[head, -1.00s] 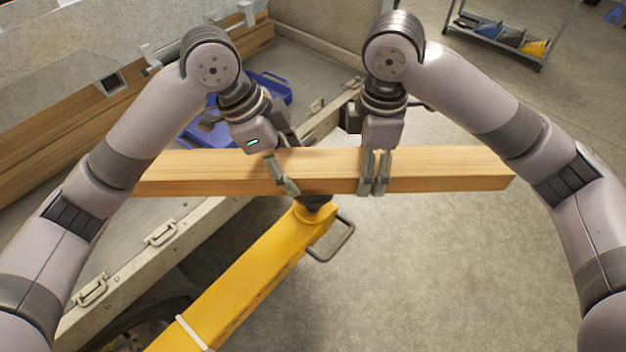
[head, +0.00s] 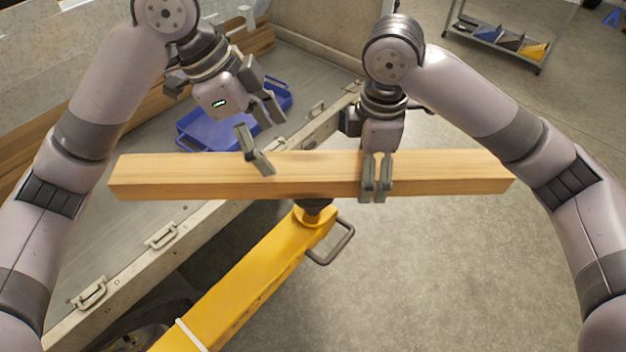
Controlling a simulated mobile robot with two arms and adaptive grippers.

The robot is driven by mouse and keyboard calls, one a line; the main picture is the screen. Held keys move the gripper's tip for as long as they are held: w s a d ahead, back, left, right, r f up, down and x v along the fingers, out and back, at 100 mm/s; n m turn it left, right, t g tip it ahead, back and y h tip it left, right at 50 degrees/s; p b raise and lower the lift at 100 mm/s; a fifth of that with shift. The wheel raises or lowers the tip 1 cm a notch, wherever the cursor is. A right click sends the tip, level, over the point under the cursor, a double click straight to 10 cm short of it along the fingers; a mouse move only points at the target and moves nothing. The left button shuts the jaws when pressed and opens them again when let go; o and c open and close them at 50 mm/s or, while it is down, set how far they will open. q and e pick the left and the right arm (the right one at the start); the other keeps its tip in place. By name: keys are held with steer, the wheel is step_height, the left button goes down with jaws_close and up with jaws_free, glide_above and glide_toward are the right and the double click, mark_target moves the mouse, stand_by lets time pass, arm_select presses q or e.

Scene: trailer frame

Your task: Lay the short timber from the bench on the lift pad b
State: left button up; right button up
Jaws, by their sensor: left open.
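The short timber (head: 450,178), a long light-brown beam, lies crosswise over the dark lift pad (head: 314,204) at the end of a yellow lift arm (head: 262,265). The timber hides the pad's top, so I cannot tell whether they touch. My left gripper (head: 263,128) is open and empty, its jaws spread above and behind the timber's left half; one finger overlaps the timber's top edge in the picture. My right gripper (head: 376,178) is at the timber right of the pad, its two fingers close together across the near face. I cannot tell whether it grips the timber.
A grey trailer bed (head: 130,255) with handles runs along the left, below the timber. A blue tray (head: 212,128) lies in it behind my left gripper. A metal handle loop (head: 334,243) sits beside the lift arm. Floor at the right is clear; a shelf cart (head: 495,42) stands farther back.

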steer(key=shift+r, duration=0.1)
arm_select(q)
steer(key=v, duration=0.4)
arm_select(e)
step_height(320, 180, up, 12)
stand_by(0.3)
stand_by(0.5)
